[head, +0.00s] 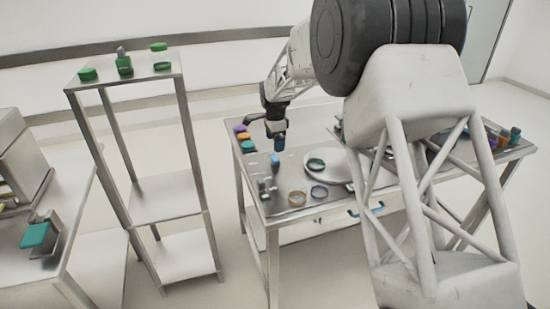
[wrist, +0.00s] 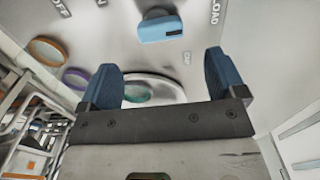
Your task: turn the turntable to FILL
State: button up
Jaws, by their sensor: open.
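The turntable (head: 336,171) looks like a pale round disc on the metal table, with a dark green round item (head: 316,163) on it. In the wrist view a pale disc (wrist: 168,90) with a teal item (wrist: 137,93) shows between my fingers, partly hidden by my gripper. My gripper (head: 280,143) is open and empty above the table's left part. The wrist view shows its blue fingers (wrist: 161,60) apart.
Several coloured items (head: 243,136) stand at the table's left edge. A shelf (head: 160,190) with green items stands left. My arm hides part of the table's right side.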

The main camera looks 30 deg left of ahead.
aim_at(275, 157)
jog(key=shift+f, duration=0.15)
jog(key=shift+f, duration=3.75)
jog(key=shift+c, duration=0.3)
jog(key=c, duration=0.9)
jog(key=shift+o, duration=0.2)
